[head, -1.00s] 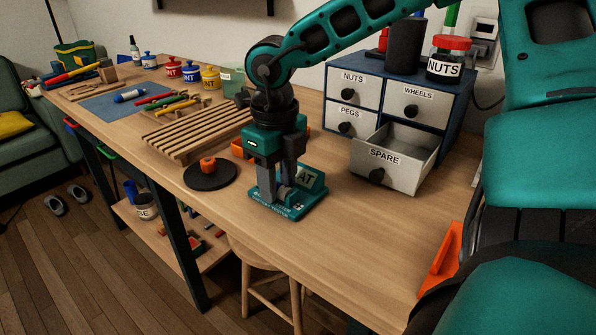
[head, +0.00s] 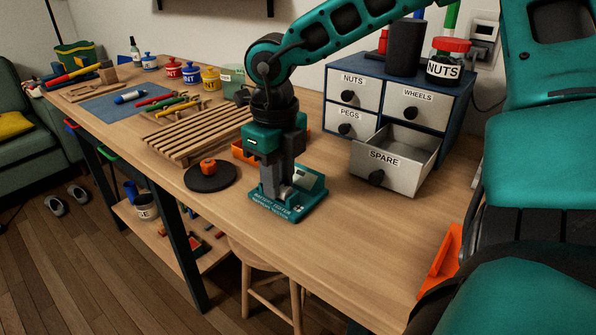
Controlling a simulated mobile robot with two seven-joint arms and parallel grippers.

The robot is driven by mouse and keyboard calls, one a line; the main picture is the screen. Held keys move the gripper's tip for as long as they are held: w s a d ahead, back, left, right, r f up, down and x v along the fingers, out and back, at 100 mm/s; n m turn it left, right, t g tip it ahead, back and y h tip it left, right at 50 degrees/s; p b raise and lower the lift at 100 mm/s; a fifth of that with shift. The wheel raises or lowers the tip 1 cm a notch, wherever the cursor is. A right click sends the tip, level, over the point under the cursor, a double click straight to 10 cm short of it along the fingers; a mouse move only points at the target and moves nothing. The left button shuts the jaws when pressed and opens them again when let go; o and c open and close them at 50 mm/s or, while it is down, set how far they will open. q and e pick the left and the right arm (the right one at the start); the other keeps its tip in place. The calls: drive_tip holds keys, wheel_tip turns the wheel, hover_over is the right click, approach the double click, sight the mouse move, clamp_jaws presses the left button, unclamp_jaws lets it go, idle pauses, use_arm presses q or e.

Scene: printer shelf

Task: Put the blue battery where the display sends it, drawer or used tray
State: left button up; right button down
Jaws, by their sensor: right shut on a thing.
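My right gripper (head: 284,190) points down over the teal battery tester (head: 311,187) near the table's front edge. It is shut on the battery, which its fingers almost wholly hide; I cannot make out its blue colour. A small pale part shows beside the fingers, and I cannot tell if it is battery or tester. No readable text shows on the tester's display. The SPARE drawer (head: 418,158) stands pulled open and looks empty. An orange tray (head: 240,153) is partly hidden behind my right gripper. My left gripper is not in view.
The blue drawer cabinet (head: 455,108) has its NUTS, PEGS and WHEELS drawers shut. A black disc with an orange piece (head: 208,180) lies left of the tester. A slatted wooden rack (head: 197,135) is behind it. The tabletop right of the tester is clear.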

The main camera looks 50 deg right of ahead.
drive_tip(key=shift+r+p, duration=1.5)
drive_tip(key=shift+r, duration=1.7)
